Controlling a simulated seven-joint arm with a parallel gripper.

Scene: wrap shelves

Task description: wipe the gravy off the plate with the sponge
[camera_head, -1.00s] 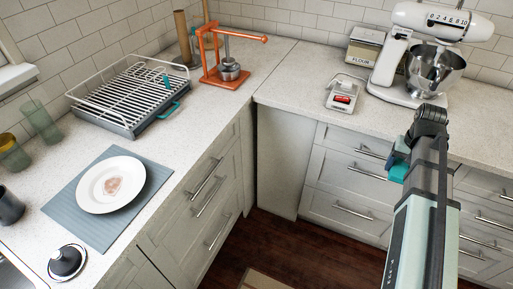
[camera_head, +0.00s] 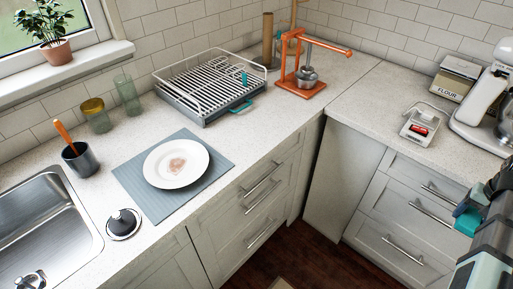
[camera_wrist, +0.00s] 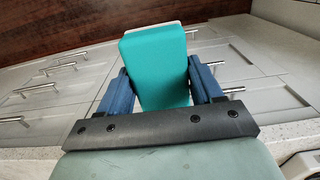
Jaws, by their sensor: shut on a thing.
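A white plate (camera_head: 192,152) lies on a blue-grey mat (camera_head: 136,183) on the left counter. A brownish gravy smear (camera_head: 177,163) marks its middle. In the wrist view, my gripper (camera_wrist: 160,82) is shut on a teal sponge (camera_wrist: 157,55), which stands out between its two blue fingers. In the head view, the sponge (camera_head: 467,220) shows in part at the right edge, beside my dark arm, far to the right of the plate and clear of the counter. My fingers are hidden or cut off there.
A dish rack (camera_head: 185,98), an orange press (camera_head: 300,85) and two glass cups stand behind the plate. A sink (camera_head: 85,215), a dark cup (camera_head: 78,170) and a round black-topped item (camera_head: 124,222) are left. A scale (camera_head: 405,128), flour tin and mixer stand right.

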